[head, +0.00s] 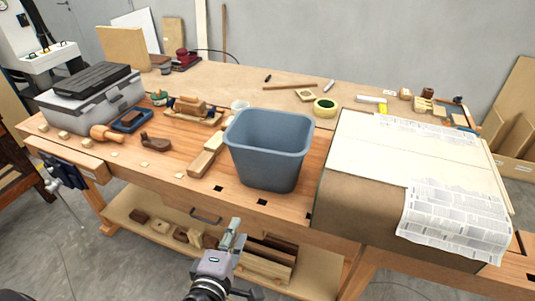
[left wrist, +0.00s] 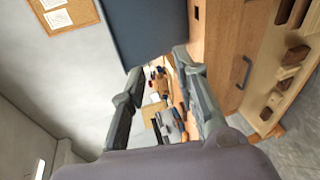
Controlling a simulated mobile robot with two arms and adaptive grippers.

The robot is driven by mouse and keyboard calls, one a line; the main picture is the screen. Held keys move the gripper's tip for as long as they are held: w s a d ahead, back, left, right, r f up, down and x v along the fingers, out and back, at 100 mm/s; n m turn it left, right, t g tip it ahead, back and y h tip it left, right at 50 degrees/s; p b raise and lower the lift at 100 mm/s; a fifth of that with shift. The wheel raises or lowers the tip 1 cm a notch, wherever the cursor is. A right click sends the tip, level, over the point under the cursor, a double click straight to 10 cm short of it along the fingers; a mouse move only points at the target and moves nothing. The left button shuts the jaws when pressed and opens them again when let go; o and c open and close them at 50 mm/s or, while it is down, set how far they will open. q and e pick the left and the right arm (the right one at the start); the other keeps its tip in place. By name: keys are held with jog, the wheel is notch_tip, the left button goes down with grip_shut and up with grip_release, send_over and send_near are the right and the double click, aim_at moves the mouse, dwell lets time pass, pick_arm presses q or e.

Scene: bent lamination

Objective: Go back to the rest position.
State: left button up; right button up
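My left gripper (head: 234,232) is in front of the workbench's front edge, low in the middle of the head view, with nothing held. In the left wrist view its two fingers (left wrist: 158,62) stand apart, with bench clutter seen through the gap. The blue-grey bin (head: 268,150) stands upright on the bench beyond the gripper, apart from it in the head view. The bin's wall (left wrist: 150,25) also fills the top middle of the left wrist view. My right gripper is in neither view.
Wood offcuts lie on the lower shelf (head: 315,270). The floor in front is clear.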

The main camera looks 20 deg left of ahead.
pick_arm(q)
jog(key=w+f+m+t+h, duration=0.1)
jog(key=w+f+m, duration=0.2)
jog(key=f+m, duration=1)
jog(key=s+f+m+g+h+b, duration=0.1)
jog(key=s+f+g, duration=0.15)
jog(key=f, duration=0.85)
jog(key=s+f+m+g+h, duration=0.1)
jog(key=s+f, duration=0.2)
jog(key=f, duration=0.8)
jog(key=s+f+m+g, duration=0.4)
jog(key=s+f+g, duration=0.2)
jog(key=s+f, duration=0.75)
jog(key=s+a+f+m+g, duration=0.1)
jog(key=s+f, duration=0.3)
jog(key=s, duration=0.4)
jog(key=s+a+f+m+g+y+b, duration=0.1)
jog(key=s+f+g, duration=0.3)
jog(key=s, duration=0.4)
jog(key=shift+a+f+m, duration=0.2)
jog(key=shift+a+m, duration=0.4)
